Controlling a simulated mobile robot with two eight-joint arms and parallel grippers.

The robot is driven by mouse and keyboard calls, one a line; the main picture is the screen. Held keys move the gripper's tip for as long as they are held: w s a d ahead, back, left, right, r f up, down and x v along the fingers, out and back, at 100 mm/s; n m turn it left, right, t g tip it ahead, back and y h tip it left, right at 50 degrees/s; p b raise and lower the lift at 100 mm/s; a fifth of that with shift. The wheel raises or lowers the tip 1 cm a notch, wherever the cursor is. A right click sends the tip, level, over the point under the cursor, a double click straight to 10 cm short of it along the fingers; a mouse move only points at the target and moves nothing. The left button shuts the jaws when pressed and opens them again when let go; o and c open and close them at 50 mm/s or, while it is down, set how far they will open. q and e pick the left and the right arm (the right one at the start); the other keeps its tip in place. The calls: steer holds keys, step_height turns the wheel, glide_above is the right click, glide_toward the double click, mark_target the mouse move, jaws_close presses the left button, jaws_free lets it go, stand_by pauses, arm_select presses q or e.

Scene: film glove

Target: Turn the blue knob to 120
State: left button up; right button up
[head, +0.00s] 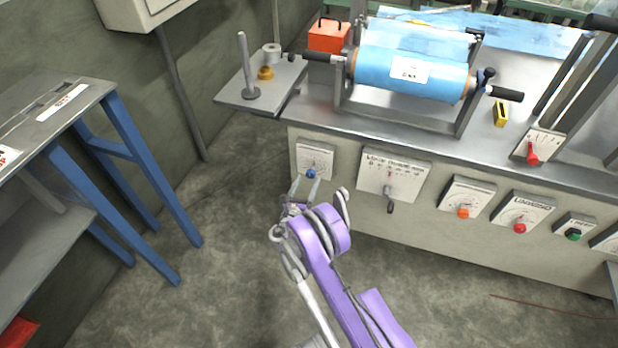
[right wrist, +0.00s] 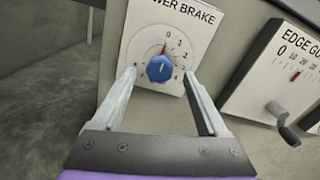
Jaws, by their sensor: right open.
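The blue knob (head: 311,173) sits on a white dial plate (head: 315,155) at the left end of the machine's front panel. In the right wrist view the blue knob (right wrist: 160,69) is round, with a red pointer toward the 0 at the top of the dial. The plate's visible lettering ends in "WER BRAKE". My right gripper (head: 304,187) is open in front of the knob. In the right wrist view its two fingers (right wrist: 160,88) stand left and right of the knob with clear gaps, and neither appears to touch it. My left gripper is not in view.
The edge guide plate (head: 393,178) with its crank (head: 390,203) is right of the knob. Orange, red and green knobs follow along the panel. A blue-legged table (head: 150,170) stands at left. The floor (head: 235,230) between is clear.

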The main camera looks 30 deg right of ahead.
mark_target(310, 176)
steer(key=shift+x, duration=1.5)
steer(key=shift+c, duration=0.3)
jaws_close()
